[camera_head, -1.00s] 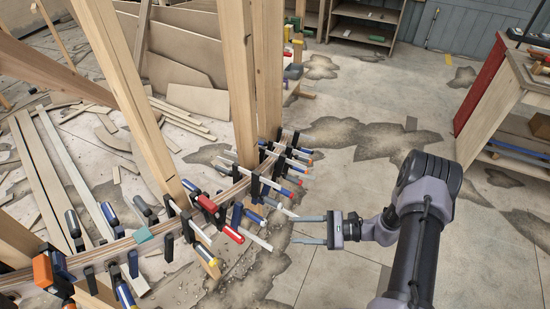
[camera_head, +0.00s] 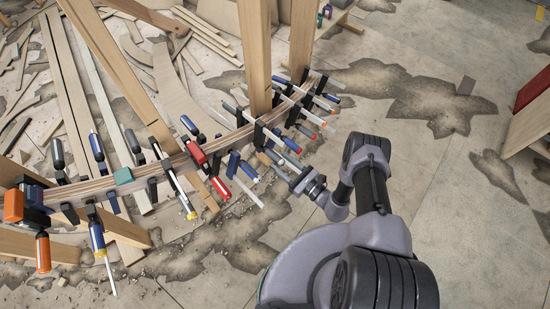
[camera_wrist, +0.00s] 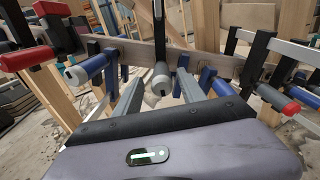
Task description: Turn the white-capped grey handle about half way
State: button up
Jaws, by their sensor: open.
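The white-capped grey handle (camera_wrist: 161,80) shows in the wrist view, its white end facing my camera. It belongs to a clamp on the curved wooden stringer (camera_wrist: 215,64). My gripper (camera_wrist: 159,88) is open, with one grey finger on each side of the handle, and no clear contact shows. In the head view my gripper (camera_head: 276,164) reaches in at the stringer's right side. There I cannot clearly tell the grey handle from my fingers.
A blue handle with a pale cap (camera_wrist: 91,67) is just left of my fingers in the wrist view. Several clamps crowd the stringer (camera_head: 140,177). The concrete floor (camera_head: 440,190) at right is open.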

aim_at(276, 157)
jog(key=shift+b+x, duration=0.4)
jog(key=shift+x, duration=1.55)
grip_shut()
jog(key=m+b, duration=0.2)
jog(key=m, duration=0.1)
jog(key=shift+d+f, duration=0.1)
jog(key=m, duration=0.5)
jog(key=shift+w+m+b, duration=0.1)
jog(key=shift+m+b, duration=0.2)
jog(key=shift+b, duration=0.05)
jog(key=m, duration=0.4)
jog(key=shift+f+m, duration=0.15)
jog(key=shift+m, duration=2.35)
